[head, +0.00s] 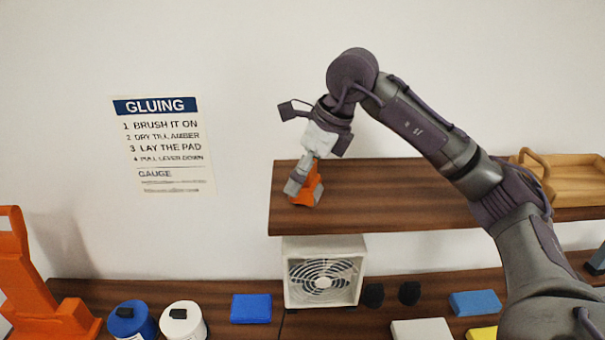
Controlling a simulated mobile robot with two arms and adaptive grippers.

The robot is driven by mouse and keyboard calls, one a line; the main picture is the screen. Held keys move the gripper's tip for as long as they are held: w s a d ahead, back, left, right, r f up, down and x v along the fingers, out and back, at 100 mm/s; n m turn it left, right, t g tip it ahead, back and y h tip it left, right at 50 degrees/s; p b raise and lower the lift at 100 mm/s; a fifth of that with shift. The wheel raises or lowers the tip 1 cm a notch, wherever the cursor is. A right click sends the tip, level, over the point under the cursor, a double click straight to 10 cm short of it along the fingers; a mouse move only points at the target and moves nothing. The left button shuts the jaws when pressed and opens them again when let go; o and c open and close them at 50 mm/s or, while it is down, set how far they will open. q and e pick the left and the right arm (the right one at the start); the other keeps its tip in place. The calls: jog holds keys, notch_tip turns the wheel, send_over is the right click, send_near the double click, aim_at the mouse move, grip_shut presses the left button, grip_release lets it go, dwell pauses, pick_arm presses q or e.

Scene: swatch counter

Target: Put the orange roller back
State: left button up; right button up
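An orange object, probably the orange roller (313,187), is at the left end of the raised wooden shelf (382,196). My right gripper (297,186) points down at it, with its grey fingers in front of part of it. The fingers overlap the orange object in this view. Whether they are closed on it, and whether it rests on the shelf or is held just above, I cannot tell. My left gripper is not in view.
A wooden tray with a handle (568,178) stands at the shelf's right. Below are a white box fan (324,284), a blue block (251,308), a blue jar (130,322), a white jar (184,323) and a tall orange device (25,280). The shelf's middle is clear.

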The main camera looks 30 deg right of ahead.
jog(key=shift+w+r+p, duration=0.15)
jog(key=shift+r+p, duration=0.5)
jog(key=shift+r, duration=0.1)
jog(key=shift+d+r+b, duration=0.2)
jog(key=shift+r+b, duration=0.1)
jog(key=shift+b, duration=0.05)
jog(key=b+v, duration=0.2)
jog(key=v, duration=0.9)
jog(key=shift+s, duration=0.25)
